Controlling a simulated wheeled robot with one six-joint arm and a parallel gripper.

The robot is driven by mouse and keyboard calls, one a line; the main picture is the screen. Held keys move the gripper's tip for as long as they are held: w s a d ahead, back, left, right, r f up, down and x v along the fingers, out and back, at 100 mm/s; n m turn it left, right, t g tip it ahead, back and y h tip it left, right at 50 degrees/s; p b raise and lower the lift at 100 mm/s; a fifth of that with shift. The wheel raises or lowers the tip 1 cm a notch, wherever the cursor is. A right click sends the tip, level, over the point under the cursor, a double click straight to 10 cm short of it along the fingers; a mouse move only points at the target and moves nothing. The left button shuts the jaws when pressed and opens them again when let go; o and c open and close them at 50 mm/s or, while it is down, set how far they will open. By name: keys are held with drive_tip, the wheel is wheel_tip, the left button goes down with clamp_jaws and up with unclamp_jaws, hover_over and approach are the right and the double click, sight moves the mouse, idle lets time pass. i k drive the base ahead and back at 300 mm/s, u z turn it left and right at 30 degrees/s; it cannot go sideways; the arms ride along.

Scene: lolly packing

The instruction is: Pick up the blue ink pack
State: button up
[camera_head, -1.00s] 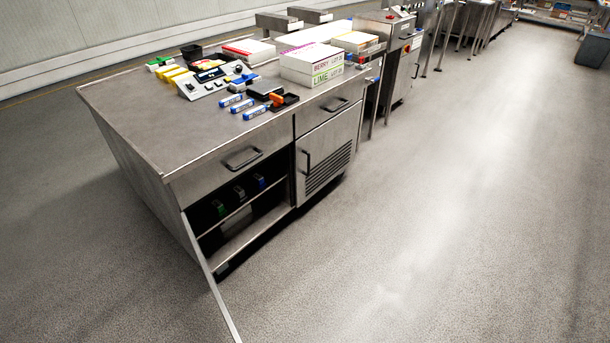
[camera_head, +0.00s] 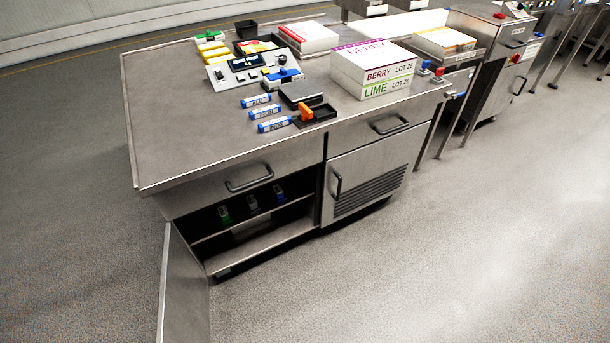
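A small pack with blue on it (camera_head: 279,193) stands on the upper shelf inside the open left bay of the steel cabinet (camera_head: 174,199). It is at the right end of a row of three small packs, close to the bay's right wall. A pack with a grey or dark body (camera_head: 253,204) is in the middle and a green one (camera_head: 225,213) is at the left. The packs are small and dim, so their labels cannot be read. My gripper is not in view.
The bay's door (camera_head: 184,285) stands open towards the front left. A closed drawer (camera_head: 245,178) is above the bay, and a closed louvred door (camera_head: 365,180) is at its right. The top holds blue-and-white tubes (camera_head: 268,112), a control panel (camera_head: 252,70) and BERRY and LIME boxes (camera_head: 372,72). The floor in front (camera_head: 430,270) is clear.

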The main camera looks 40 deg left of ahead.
sight(277, 193)
drive_tip(key=i, duration=3.2)
drive_tip(key=u, duration=3.6)
drive_tip(key=i, duration=0.5)
drive_tip(key=u, duration=0.05)
